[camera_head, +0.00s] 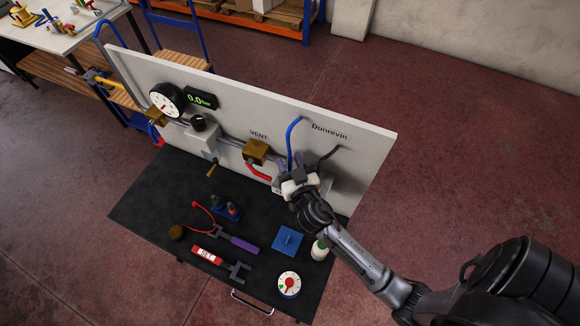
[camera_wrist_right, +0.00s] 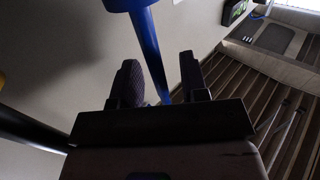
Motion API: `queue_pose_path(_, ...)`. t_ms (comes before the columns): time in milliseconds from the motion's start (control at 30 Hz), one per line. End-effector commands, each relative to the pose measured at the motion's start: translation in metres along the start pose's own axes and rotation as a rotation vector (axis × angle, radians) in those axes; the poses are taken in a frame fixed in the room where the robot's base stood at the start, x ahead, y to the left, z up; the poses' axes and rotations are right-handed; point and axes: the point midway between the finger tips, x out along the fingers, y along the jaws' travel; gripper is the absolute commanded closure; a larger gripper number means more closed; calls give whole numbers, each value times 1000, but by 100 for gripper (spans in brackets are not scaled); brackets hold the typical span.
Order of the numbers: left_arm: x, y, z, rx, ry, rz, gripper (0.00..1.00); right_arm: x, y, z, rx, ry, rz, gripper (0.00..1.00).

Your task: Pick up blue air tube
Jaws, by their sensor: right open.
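The blue air tube (camera_head: 289,134) rises along the front of the upright panel and bends over near the "Dunrevin" lettering. Its lower end is hidden behind my right gripper (camera_head: 294,171). In the right wrist view, the blue tube (camera_wrist_right: 149,48) runs down between the two dark fingers of the right gripper (camera_wrist_right: 158,80). The fingers stand apart on either side of it, with a gap visible on both sides. The right gripper is open. My left gripper is not in view.
The panel (camera_head: 360,150) stands behind a black work surface (camera_head: 150,205). A brass block (camera_head: 256,150), a red tube (camera_head: 257,172) and a dark tube (camera_head: 329,153) are close to the gripper.

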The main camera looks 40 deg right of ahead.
Motion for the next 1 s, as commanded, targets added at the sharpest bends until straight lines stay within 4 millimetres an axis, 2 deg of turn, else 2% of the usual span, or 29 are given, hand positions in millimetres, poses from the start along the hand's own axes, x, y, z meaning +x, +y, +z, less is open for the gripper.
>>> queue_pose_path(167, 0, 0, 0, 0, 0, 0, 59, 0, 0, 0, 0, 0, 0, 60)
queue_pose_path(567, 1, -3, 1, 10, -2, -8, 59, 0, 0, 0, 0, 0, 0, 99)
queue_pose_path(867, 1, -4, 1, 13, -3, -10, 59, 0, 0, 0, 0, 0, 0, 100)
queue_pose_path(1000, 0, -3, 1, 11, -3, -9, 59, 0, 0, -6, 2, 2, 0, 100)
